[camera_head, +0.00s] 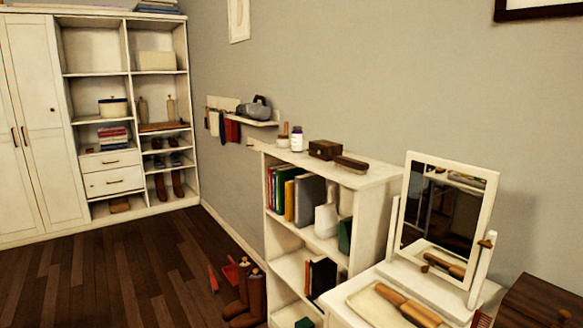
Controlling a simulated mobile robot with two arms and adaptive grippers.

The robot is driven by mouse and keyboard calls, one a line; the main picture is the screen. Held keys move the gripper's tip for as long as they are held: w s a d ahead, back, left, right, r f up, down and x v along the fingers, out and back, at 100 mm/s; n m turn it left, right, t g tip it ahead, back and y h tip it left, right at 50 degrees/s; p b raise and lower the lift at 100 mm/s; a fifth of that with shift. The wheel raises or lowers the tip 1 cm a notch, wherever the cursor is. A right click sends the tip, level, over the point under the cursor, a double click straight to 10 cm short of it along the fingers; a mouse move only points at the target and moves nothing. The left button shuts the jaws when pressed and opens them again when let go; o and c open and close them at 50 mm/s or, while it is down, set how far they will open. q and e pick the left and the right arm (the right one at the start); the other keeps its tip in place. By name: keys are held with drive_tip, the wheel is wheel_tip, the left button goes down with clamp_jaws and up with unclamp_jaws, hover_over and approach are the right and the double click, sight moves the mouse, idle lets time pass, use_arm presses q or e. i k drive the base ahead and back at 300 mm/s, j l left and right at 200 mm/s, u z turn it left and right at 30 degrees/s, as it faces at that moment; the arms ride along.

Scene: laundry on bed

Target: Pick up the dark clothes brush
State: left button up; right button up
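A dark brown clothes brush (351,163) lies on the top of the white bookcase, near its right part, just right of a small dark wooden box. It looks long and narrow. A lighter brown wooden brush (407,304) lies on a tray on the white dressing table in front. Neither of my grippers is in view, and nothing is seen touching either brush.
The dark box (325,149) and a white bottle (297,138) stand on the bookcase top (372,178). A mirror (440,215) stands on the dressing table at right. Brown boots (252,296) stand on the floor. Open wooden floor (120,270) lies at left.

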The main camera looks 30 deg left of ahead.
sight(360, 168)
drive_tip(key=u, duration=0.7)
drive_tip(key=z, duration=1.7)
drive_tip(key=u, duration=1.7)
drive_tip(key=i+j+z, duration=0.1)
drive_tip(key=i+j, duration=0.15)
drive_tip(key=i+j+z, duration=0.15)
drive_tip(key=j, duration=0.2)
drive_tip(key=i+j+z, duration=0.1)
drive_tip(key=i+j, duration=0.2)
drive_tip(key=i+j+z, duration=0.1)
drive_tip(key=j, duration=0.3)
drive_tip(key=i+j+z, duration=0.15)
drive_tip(key=i+j, duration=0.15)
